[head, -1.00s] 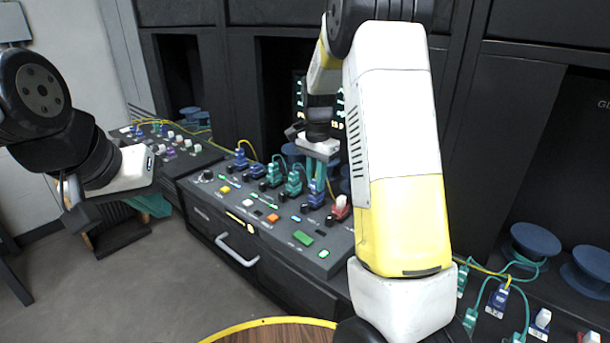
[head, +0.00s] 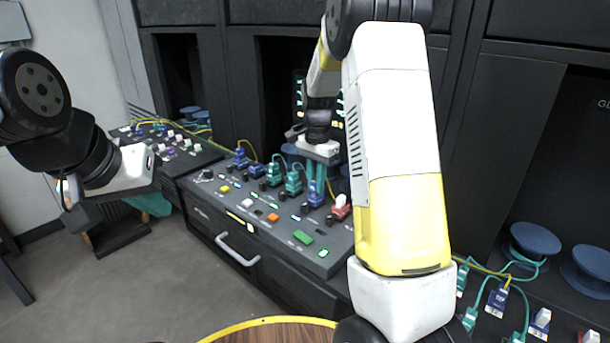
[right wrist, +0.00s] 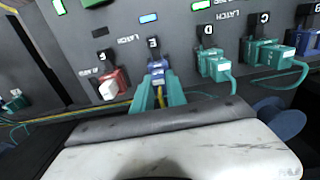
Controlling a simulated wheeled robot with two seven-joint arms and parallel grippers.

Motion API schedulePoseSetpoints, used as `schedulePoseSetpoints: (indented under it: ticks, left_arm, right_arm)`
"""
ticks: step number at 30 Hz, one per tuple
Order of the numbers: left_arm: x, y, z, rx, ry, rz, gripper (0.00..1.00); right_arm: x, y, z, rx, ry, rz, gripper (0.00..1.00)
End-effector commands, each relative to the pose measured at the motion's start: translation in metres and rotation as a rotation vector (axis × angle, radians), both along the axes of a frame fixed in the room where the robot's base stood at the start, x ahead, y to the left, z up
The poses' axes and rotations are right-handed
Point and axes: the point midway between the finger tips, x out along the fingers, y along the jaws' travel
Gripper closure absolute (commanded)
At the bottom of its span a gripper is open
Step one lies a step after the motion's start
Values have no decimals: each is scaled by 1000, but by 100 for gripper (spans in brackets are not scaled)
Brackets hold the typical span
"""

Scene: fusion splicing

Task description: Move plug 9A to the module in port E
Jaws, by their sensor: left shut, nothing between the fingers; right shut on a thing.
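My right gripper (head: 316,178) is at the panel in the head view, its teal fingers pointing down. In the right wrist view it (right wrist: 158,92) is shut on a blue plug (right wrist: 158,76) with a yellow cable. The plug is at the port labelled E (right wrist: 153,47), lined up with it; whether it is fully seated I cannot tell. The blue parts at that port (head: 315,195) also show in the head view. The plug's own label is too small to read. My left gripper (head: 72,212) is shut and empty at the left, away from the panel.
Green plugs stand at port D (right wrist: 213,65) and port C (right wrist: 266,55), close beside the right gripper. A red module with a white top (right wrist: 112,86) is on its other side. Another panel (head: 190,155) stands back left. Blue spools (head: 535,242) are at the right.

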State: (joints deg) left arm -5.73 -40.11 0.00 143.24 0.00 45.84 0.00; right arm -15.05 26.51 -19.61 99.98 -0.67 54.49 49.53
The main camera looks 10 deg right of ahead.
Motion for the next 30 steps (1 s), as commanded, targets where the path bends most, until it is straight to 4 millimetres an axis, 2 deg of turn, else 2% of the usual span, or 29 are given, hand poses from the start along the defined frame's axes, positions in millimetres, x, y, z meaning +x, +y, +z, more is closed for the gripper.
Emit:
schedulePoseSetpoints:
  ticks: [7, 8, 11, 12, 22, 26, 30]
  left_arm:
    - [0, 0, 0, 0, 0, 0, 100]
    - [0, 0, 0, 0, 0, 0, 100]
    - [0, 0, 0, 0, 0, 0, 100]
    - [0, 0, 0, 0, 0, 0, 100]
    - [0, 0, 0, 0, 0, 0, 100]
    - [0, 0, 0, 0, 0, 0, 100]
    - [0, 0, 0, 0, 0, 0, 100]
  right_arm:
    - [0, 0, -3, 1, -1, 0, 100]
    - [0, 0, -3, 1, -1, 0, 81]
    - [0, 0, -3, 1, -1, 0, 61]
    - [0, 0, -3, 1, -1, 0, 58]
    - [1, 0, 0, 0, -2, 0, 58]
    - [1, 0, 16, 1, -6, 1, 58]
    - [2, 0, 41, 1, -6, 0, 58]
